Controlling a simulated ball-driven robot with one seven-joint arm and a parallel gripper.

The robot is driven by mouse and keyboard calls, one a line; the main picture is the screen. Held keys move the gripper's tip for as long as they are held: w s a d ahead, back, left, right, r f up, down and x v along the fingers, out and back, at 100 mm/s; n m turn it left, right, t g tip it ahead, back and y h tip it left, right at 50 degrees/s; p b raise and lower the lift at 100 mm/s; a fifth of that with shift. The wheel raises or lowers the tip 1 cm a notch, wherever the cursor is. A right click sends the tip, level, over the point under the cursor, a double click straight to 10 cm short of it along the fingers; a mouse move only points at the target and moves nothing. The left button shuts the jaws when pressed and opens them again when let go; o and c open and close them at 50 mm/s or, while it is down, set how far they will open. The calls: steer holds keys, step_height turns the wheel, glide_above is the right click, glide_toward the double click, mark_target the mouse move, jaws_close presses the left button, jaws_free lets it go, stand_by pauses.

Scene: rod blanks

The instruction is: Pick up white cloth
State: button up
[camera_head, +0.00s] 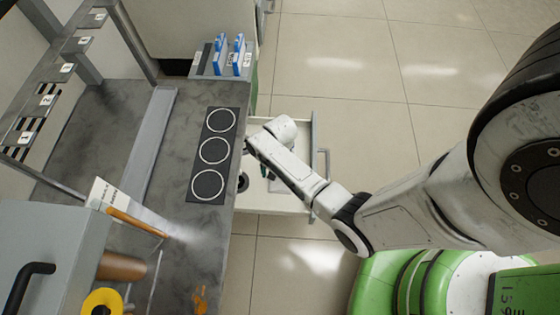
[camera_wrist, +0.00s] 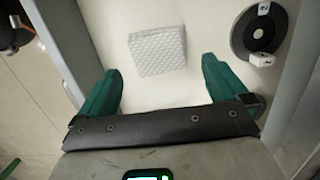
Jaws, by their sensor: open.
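The white cloth (camera_wrist: 158,50) is a folded, roughly square textured piece lying on the pale floor of an open drawer (camera_head: 285,202). In the wrist view it lies just ahead of the gap between my fingertips, apart from both. My gripper (camera_wrist: 160,76) has two green fingers spread wide with nothing between them. In the head view my arm reaches over the drawer; it hides the cloth, and the fingers are mostly hidden beneath it.
A black disc (camera_wrist: 258,32) and a small white block (camera_wrist: 262,60) lie right of the cloth, near the drawer wall. The grey worktop (camera_head: 195,265) with three ringed circles (camera_head: 214,150) borders the drawer on the left. Blue-topped items (camera_head: 229,55) stand at the back.

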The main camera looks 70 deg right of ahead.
mark_target(280, 183)
steer(key=f+b, duration=0.1)
steer(key=f, duration=0.2)
steer(key=f+b, duration=0.2)
steer(key=f, duration=0.1)
steer(key=shift+s+a+f, duration=0.15)
steer(key=shift+s+f, duration=0.05)
steer(key=shift+f, duration=0.2)
steer(key=shift+c, duration=0.3)
steer(key=c, duration=0.6)
